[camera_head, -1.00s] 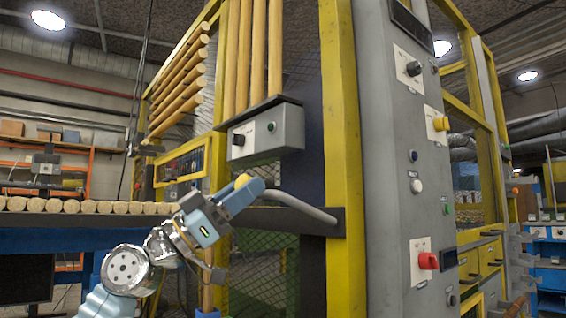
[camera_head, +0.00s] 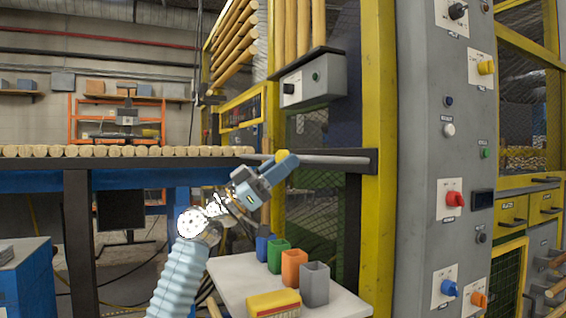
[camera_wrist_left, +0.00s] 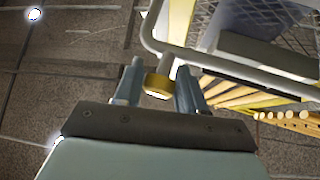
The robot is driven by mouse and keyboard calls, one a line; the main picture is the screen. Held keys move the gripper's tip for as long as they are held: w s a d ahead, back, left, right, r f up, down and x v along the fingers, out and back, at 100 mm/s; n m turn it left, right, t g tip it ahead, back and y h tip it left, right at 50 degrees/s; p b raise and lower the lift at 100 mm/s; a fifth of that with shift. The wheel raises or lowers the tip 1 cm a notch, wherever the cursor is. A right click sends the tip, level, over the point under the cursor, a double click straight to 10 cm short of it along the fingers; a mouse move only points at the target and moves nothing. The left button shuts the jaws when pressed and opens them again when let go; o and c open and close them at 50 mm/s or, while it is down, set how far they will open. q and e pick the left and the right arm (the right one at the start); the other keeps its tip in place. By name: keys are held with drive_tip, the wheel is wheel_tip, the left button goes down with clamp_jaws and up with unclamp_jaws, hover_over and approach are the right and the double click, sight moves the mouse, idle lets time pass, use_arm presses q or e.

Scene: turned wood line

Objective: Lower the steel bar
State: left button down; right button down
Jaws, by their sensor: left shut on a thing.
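The steel bar (camera_head: 335,160) is a grey rod running left from a dark bracket on the yellow post in the head view, and it looks about level. A yellow collar (camera_head: 282,155) shows on it between my fingertips. My left gripper (camera_head: 284,162) is shut at this collar, with its arm reaching up from below. In the left wrist view the grey bar (camera_wrist_left: 235,70) bends round, and its yellow collar (camera_wrist_left: 158,85) sits between the two fingers of my left gripper (camera_wrist_left: 160,80). My right gripper is not in view.
A grey control column (camera_head: 430,130) with several knobs stands right of the yellow post (camera_head: 378,80). A white table (camera_head: 235,275) below the arm holds several coloured bins, including an orange one (camera_head: 294,268), and a yellow-red block (camera_head: 273,303). Log ends (camera_head: 120,151) line the conveyor at left.

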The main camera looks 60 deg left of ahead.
use_arm(q)
drive_tip(key=shift+w+d+f, duration=0.15)
drive_tip(key=shift+w, duration=0.05)
drive_tip(key=c, duration=0.8)
unclamp_jaws()
drive_tip(key=shift+o, duration=0.2)
drive_tip(key=v, duration=1.4)
drive_tip(key=shift+s+r+b, duration=0.2)
drive_tip(key=shift+r+b, duration=0.05)
drive_tip(key=shift+b, duration=0.1)
drive_tip(key=shift+r, duration=0.1)
